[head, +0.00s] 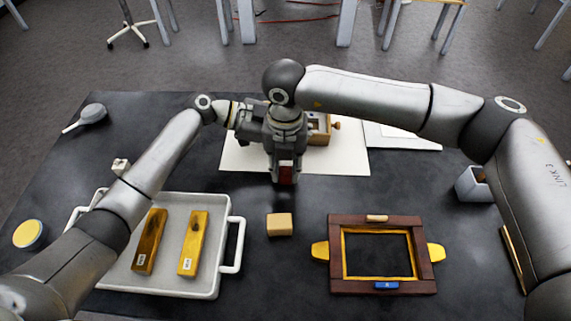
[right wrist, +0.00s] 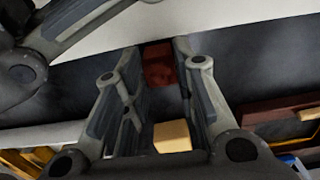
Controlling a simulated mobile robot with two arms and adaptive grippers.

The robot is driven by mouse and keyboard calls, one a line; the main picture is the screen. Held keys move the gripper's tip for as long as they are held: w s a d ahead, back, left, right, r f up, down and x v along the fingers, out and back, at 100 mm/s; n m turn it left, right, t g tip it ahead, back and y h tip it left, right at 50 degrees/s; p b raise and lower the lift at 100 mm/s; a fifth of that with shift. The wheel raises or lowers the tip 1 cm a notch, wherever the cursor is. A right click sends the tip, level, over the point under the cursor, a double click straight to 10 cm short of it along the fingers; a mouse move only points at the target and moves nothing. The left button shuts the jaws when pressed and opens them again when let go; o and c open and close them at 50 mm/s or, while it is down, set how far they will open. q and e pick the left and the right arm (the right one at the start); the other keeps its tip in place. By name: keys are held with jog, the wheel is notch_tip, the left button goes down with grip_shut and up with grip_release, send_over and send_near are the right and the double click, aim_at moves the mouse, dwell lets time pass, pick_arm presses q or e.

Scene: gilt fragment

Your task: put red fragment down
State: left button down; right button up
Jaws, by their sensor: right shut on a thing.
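The red fragment (head: 286,175) is between the fingertips of my right gripper (head: 285,167), which is shut on it and points down near the front edge of the white sheet. In the right wrist view the red fragment (right wrist: 160,65) shows as a dark red block between the two fingers. I cannot tell whether it touches the table. My left arm reaches in from the left to the same spot. My left gripper (head: 245,122) is partly hidden behind the right one, and its fingertips do not show.
A tan block (head: 279,224) lies in front of my right gripper. A white tray (head: 206,285) with two gilt strips stands left. A dark red frame (head: 343,287) with yellow tabs lies right. A wooden box (head: 321,128) is on the white sheet (head: 345,163). A grey cup (head: 470,187) stands far right.

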jog(key=shift+f, duration=0.15)
jog(key=o, duration=0.9)
